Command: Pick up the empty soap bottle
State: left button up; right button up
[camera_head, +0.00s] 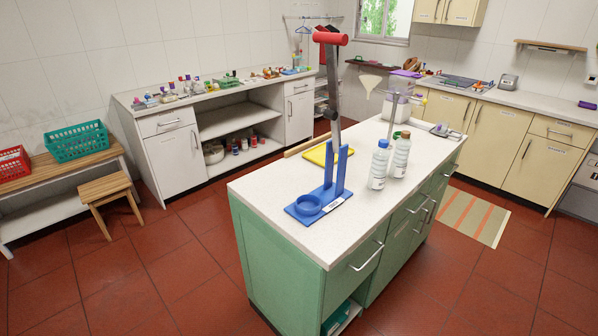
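Two bottles stand upright side by side on the white top of the green island (280,208). The front bottle (378,168) is pale with a blue cap and a label. I cannot tell from here which one is the empty soap bottle or whether either holds liquid. Neither gripper and neither arm shows in this view.
Left of the bottles stands a blue holder (318,206) with a tall red-topped grey bar (333,85). Red tiled floor surrounds the island; a striped mat (468,215) lies right.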

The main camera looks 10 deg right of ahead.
aim_at(399, 166)
jog(key=z, duration=0.35)
jog(key=k, duration=0.45)
jog(key=z, duration=1)
jog(key=k, duration=0.95)
jog(key=z, duration=0.7)
jog(key=i, duration=1.45)
jog(key=u, duration=0.4)
jog(key=i, duration=1.65)
jog(key=u, duration=1.8)
jog(key=i, duration=1.1)
jog(key=u, duration=1.05)
